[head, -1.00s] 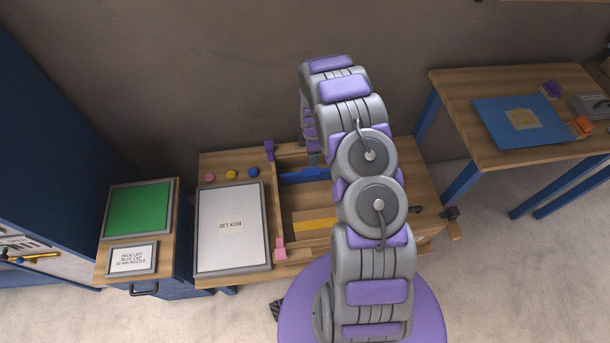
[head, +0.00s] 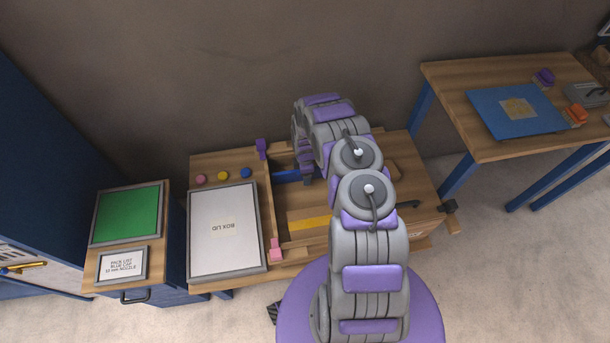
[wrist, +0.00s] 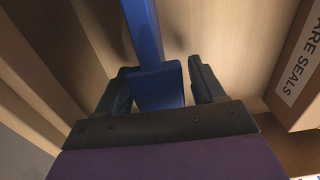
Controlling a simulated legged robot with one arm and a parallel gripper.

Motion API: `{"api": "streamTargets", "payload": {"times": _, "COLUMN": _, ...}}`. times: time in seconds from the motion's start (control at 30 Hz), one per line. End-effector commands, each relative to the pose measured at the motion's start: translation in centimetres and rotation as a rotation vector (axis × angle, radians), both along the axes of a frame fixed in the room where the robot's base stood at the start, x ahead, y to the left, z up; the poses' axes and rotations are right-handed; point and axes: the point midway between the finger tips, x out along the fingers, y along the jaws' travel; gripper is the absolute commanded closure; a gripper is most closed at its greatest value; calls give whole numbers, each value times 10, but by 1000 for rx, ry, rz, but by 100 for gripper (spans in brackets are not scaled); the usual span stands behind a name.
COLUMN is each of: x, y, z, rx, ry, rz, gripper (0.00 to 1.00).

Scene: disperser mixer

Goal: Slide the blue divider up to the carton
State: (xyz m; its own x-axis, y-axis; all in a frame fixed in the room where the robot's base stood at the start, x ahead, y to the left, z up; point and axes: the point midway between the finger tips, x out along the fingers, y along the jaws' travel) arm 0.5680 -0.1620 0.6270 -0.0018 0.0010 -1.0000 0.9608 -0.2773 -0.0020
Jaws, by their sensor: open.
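The blue divider (head: 286,176) lies across the wooden tray at the back in the head view. In the wrist view the divider (wrist: 146,35) is a blue bar with a wider block at its near end. My gripper (wrist: 160,72) is open, with one finger on each side of that block; contact is unclear. In the head view my gripper (head: 308,180) is at the divider's right part, largely hidden by my arm. A carton (wrist: 298,72) with a partly visible "SEALS" label stands right of the divider, apart from it.
The wooden tray's left rail (head: 267,205) has a purple block (head: 261,148) and a pink block (head: 276,248) at its ends. Bare tray floor lies between divider and carton.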

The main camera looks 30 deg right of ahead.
Motion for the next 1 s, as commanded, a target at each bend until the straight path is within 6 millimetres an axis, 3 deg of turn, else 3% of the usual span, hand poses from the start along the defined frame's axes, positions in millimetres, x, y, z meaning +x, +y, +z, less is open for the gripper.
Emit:
{"api": "streamTargets", "payload": {"times": 0.4, "x": 0, "y": 0, "z": -8, "rx": -1, "ry": -1, "rz": 1, "gripper": 32}}
{"api": "streamTargets", "payload": {"times": 1.0, "x": 0, "y": 0, "z": -8, "rx": 0, "ry": -1, "rz": 1, "gripper": 88}}
